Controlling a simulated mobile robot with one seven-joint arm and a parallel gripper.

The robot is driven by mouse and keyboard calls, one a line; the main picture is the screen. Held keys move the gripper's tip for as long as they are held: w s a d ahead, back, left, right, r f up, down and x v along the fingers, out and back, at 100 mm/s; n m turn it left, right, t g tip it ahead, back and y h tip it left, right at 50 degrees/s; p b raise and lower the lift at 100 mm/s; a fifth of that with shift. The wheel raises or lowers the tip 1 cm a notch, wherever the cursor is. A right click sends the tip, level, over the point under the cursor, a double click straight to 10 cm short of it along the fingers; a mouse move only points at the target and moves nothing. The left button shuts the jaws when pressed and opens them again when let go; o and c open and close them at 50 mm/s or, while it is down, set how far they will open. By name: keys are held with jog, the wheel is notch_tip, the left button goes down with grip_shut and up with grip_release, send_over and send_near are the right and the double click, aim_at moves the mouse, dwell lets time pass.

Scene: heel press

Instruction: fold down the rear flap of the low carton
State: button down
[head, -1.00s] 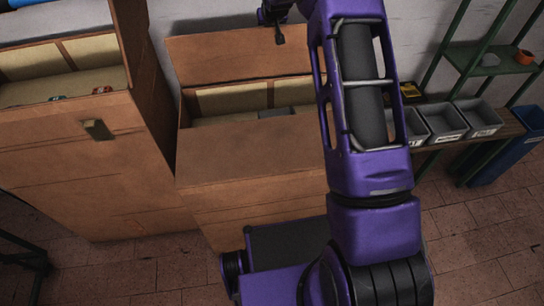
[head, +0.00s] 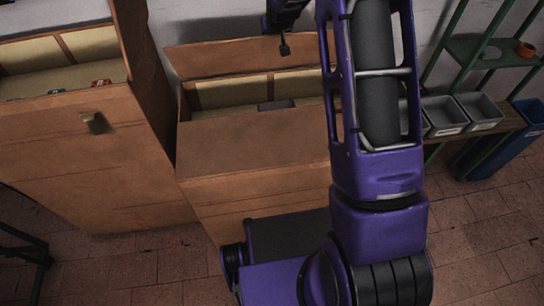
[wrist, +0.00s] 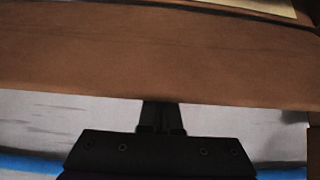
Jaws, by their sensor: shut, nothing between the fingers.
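The low carton (head: 255,190) stands in the middle of the head view. Its front flap (head: 255,138) lies folded down over the front part of the opening. My gripper (head: 285,48) is shut and empty, at the upper edge of the rear flap. In the wrist view the brown flap (wrist: 160,65) spans the picture, and my fingertips (wrist: 162,104) meet its near edge; exact contact is hard to tell. My arm hides the carton's right side.
A taller carton (head: 70,160) stands close on the left, open, with small items inside. A dark grey item (head: 276,105) shows inside the low carton. Grey bins (head: 445,115) sit on a bench at the right, beside a green shelf (head: 490,50). A wall is behind.

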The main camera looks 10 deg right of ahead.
jog(key=shift+s+f, duration=0.2)
jog(key=shift+s, duration=0.95)
jog(key=shift+s+f, duration=0.2)
jog(key=shift+s, duration=0.95)
jog(key=shift+w+r+p, duration=0.1)
jog(key=shift+r+p, duration=2.5)
jog(key=shift+r, duration=2.45)
